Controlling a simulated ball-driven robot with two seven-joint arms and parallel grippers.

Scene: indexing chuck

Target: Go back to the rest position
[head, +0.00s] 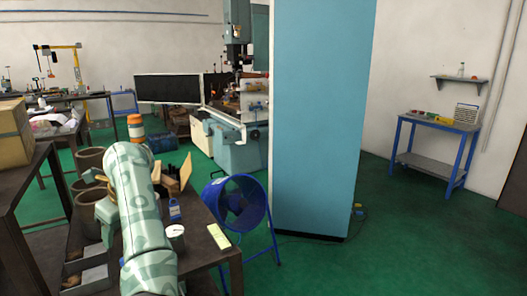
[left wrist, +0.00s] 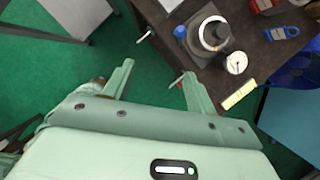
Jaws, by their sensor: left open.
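My left gripper (left wrist: 158,80) shows in the left wrist view with its two pale green fingers spread wide and nothing between them. It is near the edge of the dark workbench (left wrist: 262,62). A dark round chuck-like device (left wrist: 208,50) with a bright ring stands on the bench beyond the right finger, apart from it. In the head view my left arm reaches up from the bottom over the left side of the bench (head: 205,262) and hides part of it. The left fingers cannot be made out there. My right gripper is in neither view.
A white dial gauge (head: 175,231), a yellow-green note (head: 219,236) and a blue tool (head: 175,211) lie on the bench. A blue fan (head: 240,203) stands just right of it. A tall blue cabinet (head: 318,120) stands beyond. Green floor is open at right.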

